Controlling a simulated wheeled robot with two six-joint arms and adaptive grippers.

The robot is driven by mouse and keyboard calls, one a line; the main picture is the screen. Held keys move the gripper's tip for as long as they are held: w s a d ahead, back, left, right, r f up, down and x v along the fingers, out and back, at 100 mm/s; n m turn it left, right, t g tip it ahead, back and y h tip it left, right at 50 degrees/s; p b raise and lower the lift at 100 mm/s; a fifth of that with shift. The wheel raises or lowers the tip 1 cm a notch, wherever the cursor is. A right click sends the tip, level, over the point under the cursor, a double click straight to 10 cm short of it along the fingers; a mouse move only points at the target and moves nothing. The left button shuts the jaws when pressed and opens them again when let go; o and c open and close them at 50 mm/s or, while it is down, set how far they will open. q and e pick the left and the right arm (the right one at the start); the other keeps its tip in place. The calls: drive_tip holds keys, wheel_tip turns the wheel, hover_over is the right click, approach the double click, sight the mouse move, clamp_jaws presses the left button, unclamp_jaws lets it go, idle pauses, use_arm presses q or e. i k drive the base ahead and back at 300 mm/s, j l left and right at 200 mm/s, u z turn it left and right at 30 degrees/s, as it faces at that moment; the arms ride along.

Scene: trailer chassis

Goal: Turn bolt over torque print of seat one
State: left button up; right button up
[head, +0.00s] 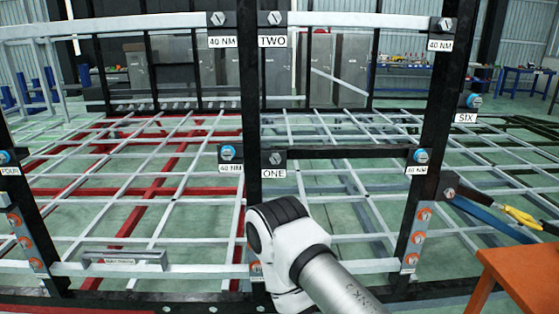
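The ONE label (273,174) is on the dark upright in the middle of the head view. A grey hex bolt (277,159) sits in the black plate just above it. To its left, a 40 NM print (230,168) lies below a bolt with a blue ring (227,152). A white and black arm joint of mine with a silver link rises from the bottom, below the ONE label. Neither gripper is in view.
The TWO label (272,42) is higher on the same upright. Another dark upright (440,120) on the right carries a SIX label (465,118). A grey bar (124,258) lies low at left. A yellow-handled tool (522,217) is near an orange table (525,275) at lower right.

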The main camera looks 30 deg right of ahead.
sight(420, 156)
drive_tip(key=z, duration=1.95)
